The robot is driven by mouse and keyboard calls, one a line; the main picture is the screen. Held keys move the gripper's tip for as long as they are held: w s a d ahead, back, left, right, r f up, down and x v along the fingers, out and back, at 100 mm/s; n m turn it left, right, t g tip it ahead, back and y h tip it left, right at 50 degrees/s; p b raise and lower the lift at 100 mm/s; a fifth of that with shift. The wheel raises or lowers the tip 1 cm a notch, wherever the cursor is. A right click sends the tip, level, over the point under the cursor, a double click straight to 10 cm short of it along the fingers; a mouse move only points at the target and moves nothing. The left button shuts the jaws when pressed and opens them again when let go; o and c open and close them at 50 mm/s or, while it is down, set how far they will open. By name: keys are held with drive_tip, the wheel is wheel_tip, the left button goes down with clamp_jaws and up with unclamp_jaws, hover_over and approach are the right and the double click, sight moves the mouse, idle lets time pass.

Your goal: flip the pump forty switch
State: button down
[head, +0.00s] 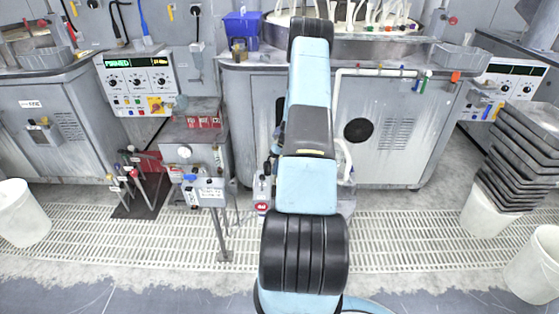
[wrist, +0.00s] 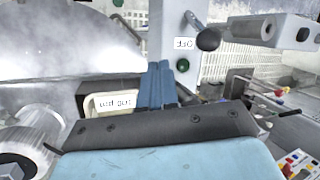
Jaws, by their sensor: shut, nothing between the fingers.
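My gripper (wrist: 157,84) shows in the wrist view as two blue fingers pressed together, with nothing held. They end beside a grey upright plate with a small white label (wrist: 184,44). A lever with a dark ball knob (wrist: 208,40) is just right of the fingertips. The head view shows my blue and black arm reaching up the middle, with the fingers hidden. I cannot pick out which switch is pump forty. A control panel (head: 137,82) with a green display, black knobs and coloured buttons is at left, and another panel (head: 504,90) at right.
A cream labelled piece (wrist: 110,104) lies left of the fingers. Coloured buttons (wrist: 300,165) show at lower right. In the head view, a blue bin (head: 242,27) stands left of my arm, stacked dark trays (head: 520,160) at right, and a white bucket (head: 20,215) at left.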

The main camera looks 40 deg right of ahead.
sight(262, 182)
drive_tip(key=shift+w+a+r, duration=0.1)
drive_tip(key=shift+a+r, duration=0.1)
drive_tip(key=shift+a, duration=0.8)
drive_tip(key=shift+w+a+r, duration=0.1)
drive_tip(key=shift+a+r, duration=0.05)
drive_tip(key=shift+a, duration=0.8)
drive_tip(key=shift+s+d+r, duration=0.1)
